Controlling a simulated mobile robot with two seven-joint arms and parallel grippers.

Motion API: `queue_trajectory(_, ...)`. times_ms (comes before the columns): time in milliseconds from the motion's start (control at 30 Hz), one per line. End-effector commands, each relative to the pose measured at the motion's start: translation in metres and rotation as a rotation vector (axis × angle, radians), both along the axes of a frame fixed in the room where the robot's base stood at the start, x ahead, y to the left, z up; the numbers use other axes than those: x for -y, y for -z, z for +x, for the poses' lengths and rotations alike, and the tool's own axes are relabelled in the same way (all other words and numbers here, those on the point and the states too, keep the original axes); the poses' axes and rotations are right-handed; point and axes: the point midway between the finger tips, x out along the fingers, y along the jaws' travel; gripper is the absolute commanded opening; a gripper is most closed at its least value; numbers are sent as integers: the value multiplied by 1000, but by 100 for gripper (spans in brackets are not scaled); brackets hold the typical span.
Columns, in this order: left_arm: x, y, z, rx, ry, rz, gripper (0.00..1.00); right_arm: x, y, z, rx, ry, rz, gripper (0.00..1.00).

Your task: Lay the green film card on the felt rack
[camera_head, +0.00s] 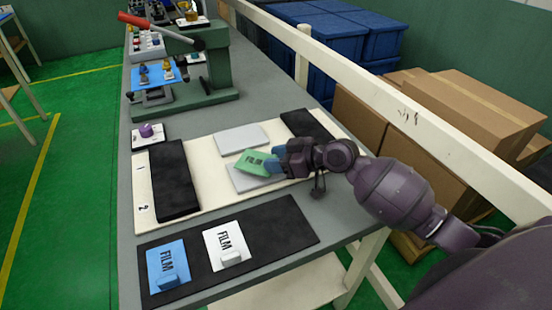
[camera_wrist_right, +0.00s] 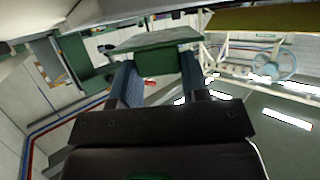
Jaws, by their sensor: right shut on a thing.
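The green film card (camera_head: 253,162) is held tilted above a light grey plate on the cream board. My right gripper (camera_head: 277,160) is shut on it, with blue fingertips at the card's right side. In the right wrist view the green card (camera_wrist_right: 152,40) shows edge-on, its green grip block (camera_wrist_right: 160,62) between the fingers. The dark mat at the front, which looks like the felt rack (camera_head: 278,228), carries a blue film card (camera_head: 167,265) at left and a white film card (camera_head: 226,243) beside it. Its right part is bare. My left gripper is not in view.
The cream board (camera_head: 213,203) bears black pads (camera_head: 174,180) and light grey plates (camera_head: 241,139). A small block with a purple knob (camera_head: 147,131) stands at left. A green press (camera_head: 205,70) stands behind. A cream rail (camera_head: 400,100) runs along the table's right side.

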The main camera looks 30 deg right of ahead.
Motion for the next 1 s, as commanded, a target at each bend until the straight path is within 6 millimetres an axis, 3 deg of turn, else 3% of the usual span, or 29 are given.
queue_trajectory(33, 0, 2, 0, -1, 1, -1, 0, 0, 8, -1, -10, 0, -1, 19)
queue_trajectory(167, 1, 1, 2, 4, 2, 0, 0, 0, 10, -2, -12, 1, -1, 19)
queue_trajectory(200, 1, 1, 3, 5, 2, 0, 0, -1, 11, -2, -13, 0, 0, 45)
queue_trajectory(367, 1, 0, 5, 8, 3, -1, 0, -1, 14, -3, -18, 0, -1, 67)
queue_trajectory(667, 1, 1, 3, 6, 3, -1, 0, -1, 14, -3, -22, 0, 1, 67)
queue_trajectory(833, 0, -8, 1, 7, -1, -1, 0, -2, -1, -3, -19, 0, 3, 67)
queue_trajectory(1000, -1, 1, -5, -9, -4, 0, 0, 19, -10, -24, -17, 1, -3, 67)
